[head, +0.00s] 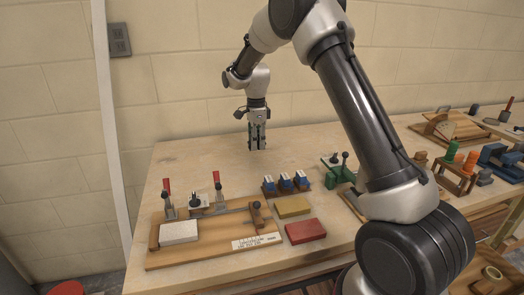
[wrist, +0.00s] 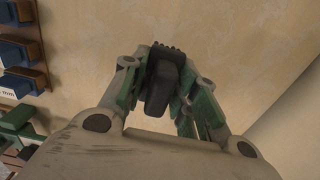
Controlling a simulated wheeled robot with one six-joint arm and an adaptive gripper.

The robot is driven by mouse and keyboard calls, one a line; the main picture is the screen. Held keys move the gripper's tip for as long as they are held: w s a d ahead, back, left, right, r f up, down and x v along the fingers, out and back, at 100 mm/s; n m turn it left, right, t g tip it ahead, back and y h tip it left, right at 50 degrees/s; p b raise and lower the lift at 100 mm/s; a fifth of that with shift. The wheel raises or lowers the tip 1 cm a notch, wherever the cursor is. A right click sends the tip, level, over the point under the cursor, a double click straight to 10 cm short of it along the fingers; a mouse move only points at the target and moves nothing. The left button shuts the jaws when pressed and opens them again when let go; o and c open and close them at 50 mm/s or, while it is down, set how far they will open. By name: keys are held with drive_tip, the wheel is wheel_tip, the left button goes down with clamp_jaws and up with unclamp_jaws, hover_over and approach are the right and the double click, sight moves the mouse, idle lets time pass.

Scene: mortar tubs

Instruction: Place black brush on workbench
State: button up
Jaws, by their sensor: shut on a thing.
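My gripper (head: 257,137) points straight down over the back part of the wooden workbench (head: 190,160), near the wall. In the wrist view my gripper (wrist: 160,82) has its green-lined fingers shut on the black brush (wrist: 163,75). The brush has a dark body and a bristled or ridged far edge. In the head view the fingers mostly hide the brush. Its lower end is at or just above the bench top; I cannot tell if it touches.
A wooden jig board (head: 215,242) with red-handled clamps stands at the front left. Blue blocks (head: 285,181), a yellow block (head: 292,206) and a red block (head: 305,231) lie nearer the middle. The bench around my gripper is clear.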

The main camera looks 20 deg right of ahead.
sight(257, 158)
drive_tip(key=shift+f, duration=2.1)
drive_tip(key=shift+f, duration=0.1)
drive_tip(key=o, duration=1)
